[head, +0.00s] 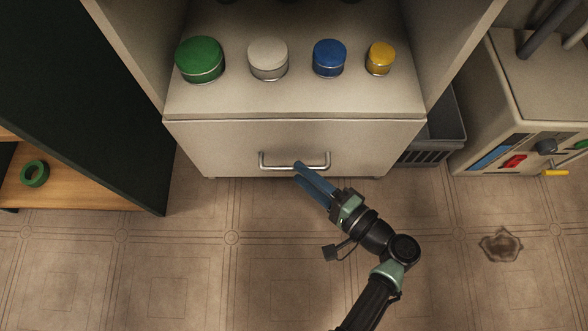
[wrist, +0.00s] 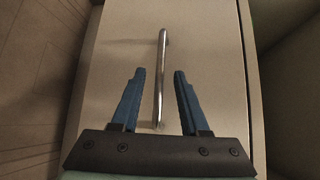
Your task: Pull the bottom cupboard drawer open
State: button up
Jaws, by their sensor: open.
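The bottom cupboard drawer (head: 220,148) is a plain pale front under the shelf, and it looks closed. Its silver bar handle (head: 265,166) runs across the front in the head view. In the wrist view the handle (wrist: 161,75) runs lengthwise, with its lower part between the two blue fingers. My gripper (head: 299,172) is at the handle's middle in the head view. In the wrist view my gripper (wrist: 159,72) is open, with a gap on each side of the bar. Whether the fingertips reach past the bar is hard to tell.
Green (head: 200,62), white (head: 268,60), blue (head: 329,59) and yellow (head: 380,59) lidded tins stand on the shelf above. A dark panel (head: 100,110) stands left. A grey basket (head: 442,130) and a machine (head: 535,100) stand right. The floor before the drawer is clear, with a stain (head: 501,245) at right.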

jog(key=shift+b+x, duration=0.6)
jog(key=shift+x, duration=1.15)
grip_shut()
jog(key=shift+d, duration=0.1)
